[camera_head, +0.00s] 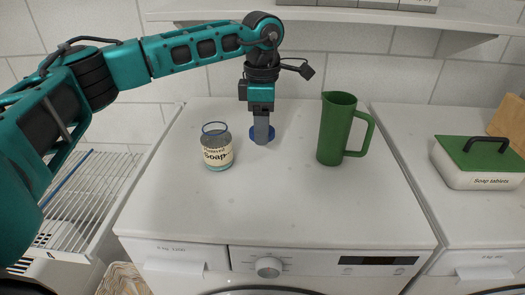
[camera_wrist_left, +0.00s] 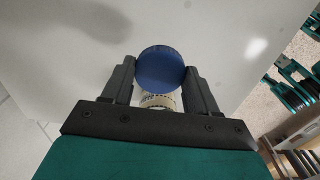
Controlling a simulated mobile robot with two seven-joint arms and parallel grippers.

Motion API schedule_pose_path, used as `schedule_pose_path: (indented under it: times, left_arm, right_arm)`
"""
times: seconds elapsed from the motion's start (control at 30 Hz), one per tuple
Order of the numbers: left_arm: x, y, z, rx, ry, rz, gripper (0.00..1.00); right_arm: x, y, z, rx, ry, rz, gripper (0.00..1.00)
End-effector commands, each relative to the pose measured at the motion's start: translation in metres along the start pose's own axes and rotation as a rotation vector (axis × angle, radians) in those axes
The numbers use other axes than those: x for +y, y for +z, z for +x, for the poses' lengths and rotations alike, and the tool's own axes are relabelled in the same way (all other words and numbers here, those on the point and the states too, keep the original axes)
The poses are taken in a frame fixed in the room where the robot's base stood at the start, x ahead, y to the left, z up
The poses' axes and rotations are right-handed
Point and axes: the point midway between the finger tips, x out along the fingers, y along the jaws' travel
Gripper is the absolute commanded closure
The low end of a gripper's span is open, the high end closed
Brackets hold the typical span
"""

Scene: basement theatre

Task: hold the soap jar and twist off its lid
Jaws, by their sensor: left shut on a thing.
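The soap jar (camera_head: 217,158) stands upright on the white worktop, left of my left gripper. It is clear glass with a cream "Soap" label, and its top looks open with a thin blue rim. The blue round lid (camera_head: 268,131) is apart from the jar, between the fingertips of my left gripper (camera_head: 262,137), which points down and is shut on it. In the left wrist view the lid (camera_wrist_left: 160,68) sits between the two fingers, with part of the jar's label (camera_wrist_left: 158,100) showing beyond its edge. Whether the lid touches the worktop is unclear. My right gripper is not in view.
A green jug (camera_head: 336,130) stands right of my left gripper. A wire drying rack (camera_head: 85,200) is at left. The worktop's front (camera_head: 270,210) is clear.

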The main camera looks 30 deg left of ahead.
Motion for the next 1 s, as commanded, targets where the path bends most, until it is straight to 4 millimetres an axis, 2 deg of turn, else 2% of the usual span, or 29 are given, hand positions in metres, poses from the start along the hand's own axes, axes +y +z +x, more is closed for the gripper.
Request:
schedule_pose_path:
  times: [0.17, 0.4, 0.5, 0.93, 0.97, 1.0]
  left_arm:
    - [0.000, 0.000, 0.015, 0.000, 0.001, 0.000, 0.78]
    - [0.000, 0.000, 0.055, 0.001, -0.001, 0.000, 0.78]
    - [0.000, 0.000, 0.065, 0.000, 0.001, 0.000, 0.78]
    - [0.000, 0.000, 0.072, 0.000, 0.001, 0.001, 0.78]
    - [0.000, 0.000, 0.070, -0.001, 0.001, 0.001, 0.39]
    - [0.000, 0.000, 0.070, 0.000, 0.001, 0.001, 0.35]
  right_arm:
    - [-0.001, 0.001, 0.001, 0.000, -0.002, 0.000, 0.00]
    - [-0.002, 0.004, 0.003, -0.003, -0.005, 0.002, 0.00]
    - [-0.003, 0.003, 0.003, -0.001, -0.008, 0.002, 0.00]
    - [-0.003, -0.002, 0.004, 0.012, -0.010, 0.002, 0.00]
    - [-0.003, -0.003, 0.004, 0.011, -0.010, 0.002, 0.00]
    - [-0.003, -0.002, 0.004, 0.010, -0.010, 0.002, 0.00]
